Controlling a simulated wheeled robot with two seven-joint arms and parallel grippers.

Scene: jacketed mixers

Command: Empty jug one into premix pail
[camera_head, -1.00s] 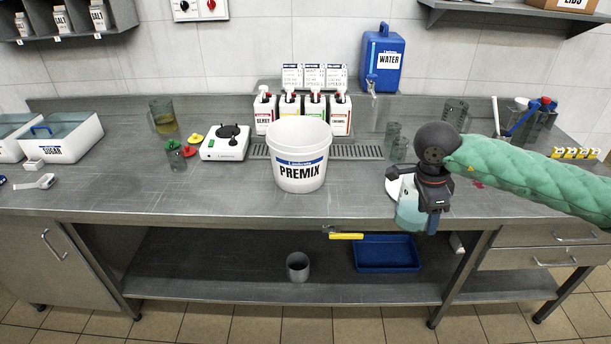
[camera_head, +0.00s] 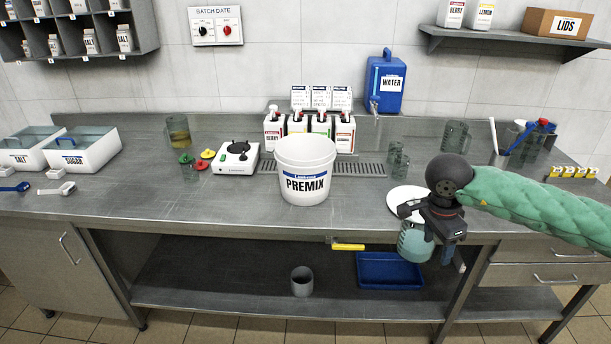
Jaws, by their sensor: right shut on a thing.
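The white premix pail (camera_head: 305,187) stands upright on the steel bench at the middle, its open top towards me. My right gripper (camera_head: 436,232) comes in from the right, right of the pail and over the bench's front edge. It is shut on a pale teal, see-through jug (camera_head: 414,243). The gripper hides part of the jug, and I cannot read any mark on it or tell how full it is. The jug looks about upright and is apart from the pail. My left gripper is not in view.
A white round plate (camera_head: 405,196) lies behind my right gripper. A white hotplate (camera_head: 237,163) stands left of the pail, and labelled bottles (camera_head: 344,136) stand behind it. Clear jugs (camera_head: 453,137) stand at the back right. An amber-filled jug (camera_head: 178,135) is at the left.

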